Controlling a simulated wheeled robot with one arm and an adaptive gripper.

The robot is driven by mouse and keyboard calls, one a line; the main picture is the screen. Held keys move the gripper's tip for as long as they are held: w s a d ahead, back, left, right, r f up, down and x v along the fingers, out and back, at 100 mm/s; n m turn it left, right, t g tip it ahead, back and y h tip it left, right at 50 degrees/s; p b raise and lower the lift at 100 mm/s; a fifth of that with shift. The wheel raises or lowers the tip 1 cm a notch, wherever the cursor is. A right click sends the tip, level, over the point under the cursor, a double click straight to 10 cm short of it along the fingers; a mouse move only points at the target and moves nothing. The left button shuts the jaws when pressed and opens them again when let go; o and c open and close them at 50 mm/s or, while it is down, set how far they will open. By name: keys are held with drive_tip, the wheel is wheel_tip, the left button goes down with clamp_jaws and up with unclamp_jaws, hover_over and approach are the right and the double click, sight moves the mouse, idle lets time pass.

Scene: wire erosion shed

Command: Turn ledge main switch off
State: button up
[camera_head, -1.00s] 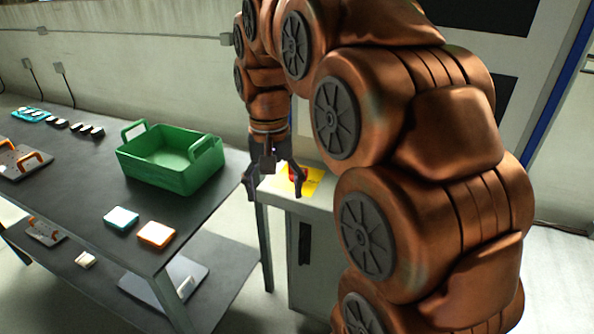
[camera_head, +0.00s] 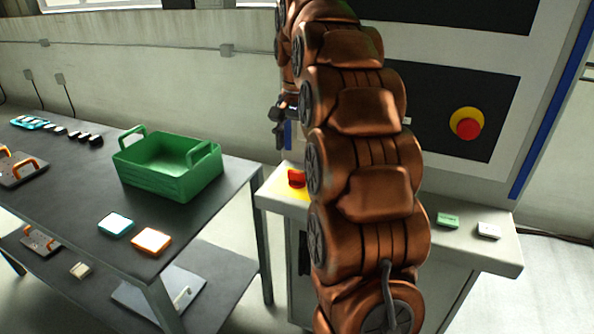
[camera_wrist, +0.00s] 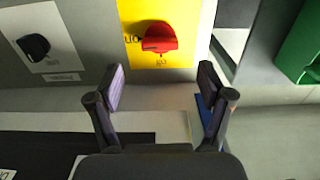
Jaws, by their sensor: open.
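The main switch is a red rotary knob (camera_head: 296,178) on a yellow plate (camera_head: 290,193), at the left end of the machine's pale ledge. In the wrist view the red knob (camera_wrist: 158,38) is at top centre, with dark lettering beside and below it on the yellow plate (camera_wrist: 187,55). My gripper (camera_head: 279,140) hangs above and apart from the knob in the head view. In the wrist view my gripper (camera_wrist: 161,80) is open and empty, its fingertips short of the knob.
A black knob (camera_wrist: 35,46) on a white plate lies left of the yellow plate. A red emergency button (camera_head: 467,125) is on the machine's panel. Green (camera_head: 448,220) and white (camera_head: 489,230) blocks lie on the ledge's right. A green crate (camera_head: 165,180) stands on the dark table (camera_head: 190,215).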

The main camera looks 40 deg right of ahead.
sight(298, 172)
drive_tip(key=shift+f+p, duration=0.45)
drive_tip(key=shift+f, duration=2.95)
drive_tip(key=shift+c, duration=0.2)
drive_tip(key=c, duration=1.1)
